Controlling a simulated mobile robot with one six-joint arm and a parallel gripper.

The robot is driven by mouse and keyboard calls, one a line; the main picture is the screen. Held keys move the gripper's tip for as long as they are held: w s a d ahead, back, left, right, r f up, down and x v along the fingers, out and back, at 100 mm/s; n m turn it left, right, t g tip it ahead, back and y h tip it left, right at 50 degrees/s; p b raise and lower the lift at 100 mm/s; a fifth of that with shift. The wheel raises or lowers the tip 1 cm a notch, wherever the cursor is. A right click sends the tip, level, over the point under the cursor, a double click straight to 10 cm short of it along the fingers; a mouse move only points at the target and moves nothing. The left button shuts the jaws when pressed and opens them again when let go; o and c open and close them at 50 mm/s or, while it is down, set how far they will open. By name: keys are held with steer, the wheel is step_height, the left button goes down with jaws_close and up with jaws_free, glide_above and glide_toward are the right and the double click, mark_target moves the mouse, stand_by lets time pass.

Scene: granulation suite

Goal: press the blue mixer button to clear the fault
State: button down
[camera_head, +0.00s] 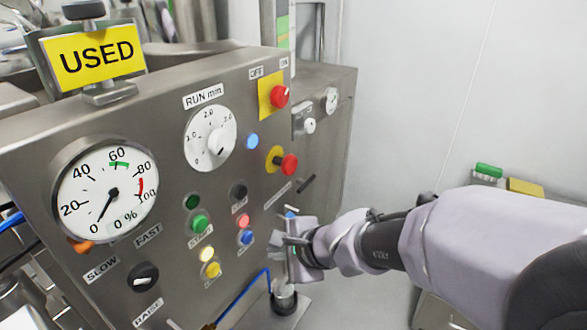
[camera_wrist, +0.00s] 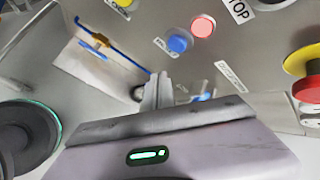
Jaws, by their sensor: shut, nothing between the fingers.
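The blue mixer button (camera_head: 246,237) is a round push button low on the steel control panel (camera_head: 165,178). It sits just below a red one. In the wrist view the blue button (camera_wrist: 179,42) is clear and unobstructed, up and right of my fingertips. My gripper (camera_head: 278,243) is right of the button in the head view, with a visible gap between them. In the wrist view my gripper (camera_wrist: 158,80) has its fingers together and empty. A label beside the button is too small to read.
A red emergency stop (camera_head: 289,164) and a red switch knob (camera_head: 279,96) stick out at the panel's right. Green (camera_head: 200,223) and yellow (camera_head: 212,270) buttons sit left of the blue one. A blue hose (camera_head: 240,296) runs below. A blue lamp (camera_head: 252,141) is higher up.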

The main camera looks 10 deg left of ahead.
steer(key=shift+w+a, duration=0.35)
steer(key=shift+a, duration=0.5)
steer(key=shift+w+a, duration=0.35)
steer(key=shift+a, duration=0.5)
stand_by(0.7)
steer(key=shift+w+a, duration=0.15)
steer(key=shift+a, duration=0.2)
steer(key=shift+w+a, duration=0.15)
steer(key=shift+a, duration=0.25)
stand_by(0.5)
stand_by(0.4)
steer(key=shift+s+d, duration=0.35)
steer(key=shift+d, duration=0.4)
steer(key=shift+b, duration=0.3)
steer(key=shift+s+d+b, duration=0.2)
steer(key=shift+s+d, duration=0.1)
steer(key=shift+d, duration=0.5)
steer(key=shift+s+d+b, duration=0.15)
steer(key=shift+s+d, duration=0.2)
steer(key=shift+d, duration=0.4)
steer(key=shift+s+d+b, duration=0.2)
steer(key=shift+s+d, duration=0.1)
steer(key=shift+d, duration=0.5)
